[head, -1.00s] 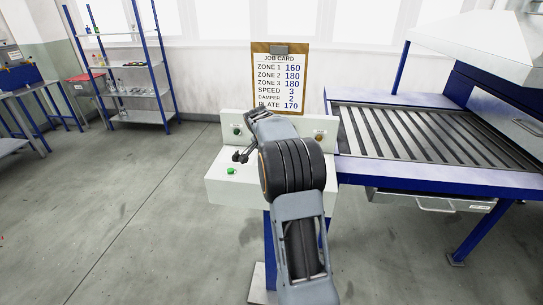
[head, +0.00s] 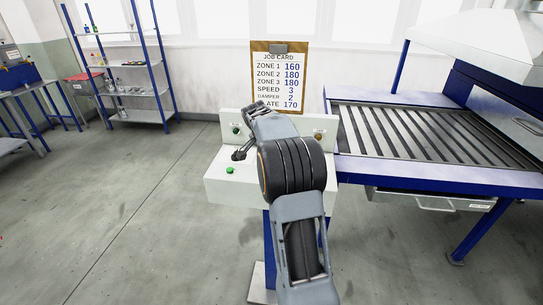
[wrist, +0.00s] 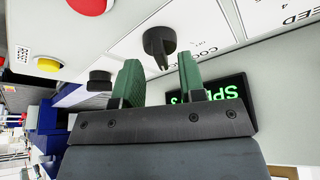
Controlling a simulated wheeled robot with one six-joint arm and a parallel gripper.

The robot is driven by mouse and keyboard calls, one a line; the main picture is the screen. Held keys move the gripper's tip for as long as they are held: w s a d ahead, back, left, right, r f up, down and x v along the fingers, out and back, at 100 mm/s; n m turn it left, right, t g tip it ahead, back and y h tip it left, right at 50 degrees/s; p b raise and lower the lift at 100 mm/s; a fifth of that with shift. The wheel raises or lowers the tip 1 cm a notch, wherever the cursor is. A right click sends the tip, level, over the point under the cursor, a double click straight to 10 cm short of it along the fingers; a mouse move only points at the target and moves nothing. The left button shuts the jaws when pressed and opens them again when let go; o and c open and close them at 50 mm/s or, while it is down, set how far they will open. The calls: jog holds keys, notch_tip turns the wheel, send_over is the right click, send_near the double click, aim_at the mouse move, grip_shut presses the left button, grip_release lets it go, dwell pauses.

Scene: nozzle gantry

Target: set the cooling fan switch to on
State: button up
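A black switch knob (wrist: 160,42) with a pointed lever is on the white panel in the wrist view. A partly covered label starting "COO" (wrist: 203,47) is printed beside it. My gripper (wrist: 159,62) has two green-padded fingers spread apart, with the knob at the gap between their tips and no finger visibly pressing on it. In the head view my gripper (head: 240,154) is over the control box (head: 225,188), and my own arm hides the middle of the panel, including the knob.
A lit green display (wrist: 232,94) is partly behind the gripper.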

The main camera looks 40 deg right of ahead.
jog(key=v, duration=1.2)
jog(key=shift+a, duration=0.15)
jog(key=s+a+f+n+y, duration=0.2)
jog(key=s+a+f+n, duration=0.2)
jog(key=a+f+n, duration=0.3)
jog(key=s+a+f+n+t+y, duration=0.1)
jog(key=s+a+f+n, duration=0.1)
jog(key=s+a+n, duration=0.2)
jog(key=s+a+f+n+t+y, duration=0.1)
jog(key=s+a+f+n, duration=0.2)
jog(key=s+a, duration=0.7)
jog(key=s+n, duration=0.1)
jog(key=s, duration=0.4)
jog(key=shift+s+a+t, duration=0.2)
jog(key=shift+s+t, duration=0.05)
jog(key=shift+t, duration=0.05)
jog(key=shift+d, duration=0.1)
